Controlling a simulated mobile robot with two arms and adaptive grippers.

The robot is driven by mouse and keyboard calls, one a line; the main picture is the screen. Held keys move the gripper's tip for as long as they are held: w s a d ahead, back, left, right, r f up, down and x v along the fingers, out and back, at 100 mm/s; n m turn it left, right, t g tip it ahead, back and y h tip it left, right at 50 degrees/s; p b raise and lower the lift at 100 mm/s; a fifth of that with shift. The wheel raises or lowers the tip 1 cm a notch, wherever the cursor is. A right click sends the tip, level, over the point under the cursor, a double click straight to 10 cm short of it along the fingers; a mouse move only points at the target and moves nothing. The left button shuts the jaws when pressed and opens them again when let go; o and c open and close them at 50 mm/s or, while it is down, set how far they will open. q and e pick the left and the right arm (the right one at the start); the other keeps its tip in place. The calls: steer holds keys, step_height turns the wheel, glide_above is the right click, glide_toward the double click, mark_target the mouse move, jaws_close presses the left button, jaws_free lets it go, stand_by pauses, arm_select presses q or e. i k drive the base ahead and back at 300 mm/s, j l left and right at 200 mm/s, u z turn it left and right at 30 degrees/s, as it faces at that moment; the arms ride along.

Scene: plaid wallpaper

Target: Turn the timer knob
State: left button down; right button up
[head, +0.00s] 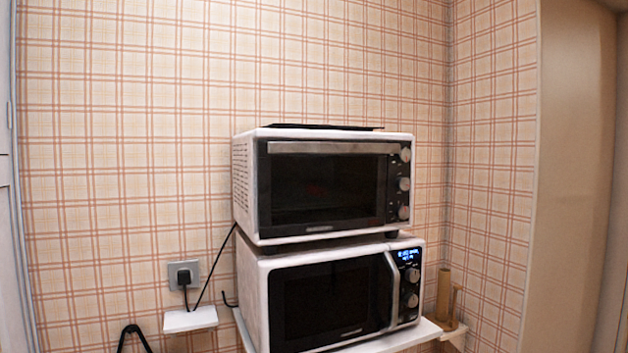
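A white toaster oven with a dark glass door (325,190) stands on top of a white microwave (330,305). The toaster oven has three round grey knobs in a column at its right edge: top knob (405,155), middle knob (404,184) and bottom knob (403,213). The microwave has two knobs, an upper one (412,276) and a lower one (412,300), below a lit blue display. I cannot read which knob is the timer. A black forked shape, seemingly my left gripper (131,328), shows at the bottom left, far from the knobs. My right gripper is not visible.
The microwave rests on a white shelf (425,334). A black plug sits in a wall socket (184,273) at left, above a small white ledge (190,320), with a cable running to the appliances. A brown cylindrical thing (444,293) stands right of the microwave. A dark flat tray (320,126) lies on top.

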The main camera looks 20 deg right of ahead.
mark_target(403, 213)
steer(key=i+l+z, duration=0.35)
steer(key=l, duration=0.25)
steer(key=i+l+u, duration=0.1)
steer(key=l+u, duration=0.4)
steer(key=l, duration=0.15)
steer(key=l+u, duration=0.5)
steer(key=l, duration=0.1)
